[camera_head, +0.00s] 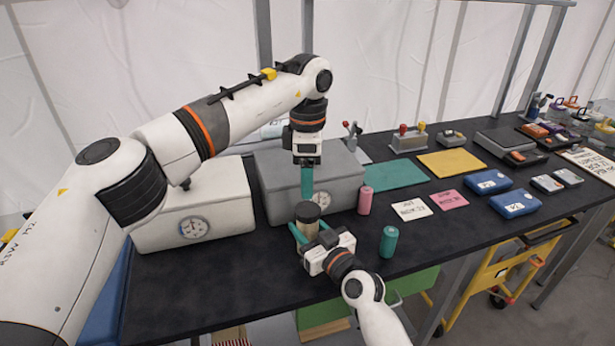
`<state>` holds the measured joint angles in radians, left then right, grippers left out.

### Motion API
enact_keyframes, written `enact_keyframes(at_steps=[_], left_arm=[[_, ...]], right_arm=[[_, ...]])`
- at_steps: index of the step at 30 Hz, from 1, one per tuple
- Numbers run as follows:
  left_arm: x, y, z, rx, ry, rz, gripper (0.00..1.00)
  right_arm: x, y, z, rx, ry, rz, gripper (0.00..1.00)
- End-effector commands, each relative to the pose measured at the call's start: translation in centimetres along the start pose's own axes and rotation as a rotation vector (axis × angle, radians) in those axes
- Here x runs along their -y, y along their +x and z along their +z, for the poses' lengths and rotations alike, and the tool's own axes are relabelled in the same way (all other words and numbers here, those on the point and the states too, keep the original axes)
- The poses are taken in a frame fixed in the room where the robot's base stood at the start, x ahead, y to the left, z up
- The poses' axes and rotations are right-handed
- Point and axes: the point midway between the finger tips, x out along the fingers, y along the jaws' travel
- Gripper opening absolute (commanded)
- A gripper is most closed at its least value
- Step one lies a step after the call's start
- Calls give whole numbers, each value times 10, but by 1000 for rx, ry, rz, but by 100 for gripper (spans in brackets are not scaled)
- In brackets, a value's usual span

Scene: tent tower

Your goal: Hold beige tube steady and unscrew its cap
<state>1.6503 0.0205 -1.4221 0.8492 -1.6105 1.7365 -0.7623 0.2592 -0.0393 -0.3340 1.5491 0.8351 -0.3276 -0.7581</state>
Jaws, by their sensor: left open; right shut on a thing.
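The beige tube (311,229) stands upright near the front of the black table, in front of the grey box. Its dark cap (307,211) is on top. My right gripper (309,231) comes in from the front and is shut on the tube's body, with a teal finger on its left side. My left gripper (307,198) points straight down just above the cap, open, with its teal fingers seen edge-on. I cannot tell whether its fingertips touch the cap. The lower part of the tube is hidden by my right gripper.
A grey box (345,185) and a white box (215,195) with dials stand behind. A pink cylinder (364,201) and a green cylinder (389,242) stand close to the right. Paper labels, blue cases and mats lie farther right. The table's front left is clear.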

Motion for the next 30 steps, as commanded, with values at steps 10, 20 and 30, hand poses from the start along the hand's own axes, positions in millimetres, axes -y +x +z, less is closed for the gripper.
enact_keyframes(at_steps=[10, 20, 30], left_arm=[[0, 0, 0, -1, 772, 0, 67], [0, 0, 0, 0, 1412, 1, 67], [0, 9, 0, -2, 1629, 3, 67]], right_arm=[[0, 0, -1, -2, 0, 0, 0], [0, 0, -1, -3, 0, 0, 0], [0, 0, -2, -3, 0, 0, 0]])
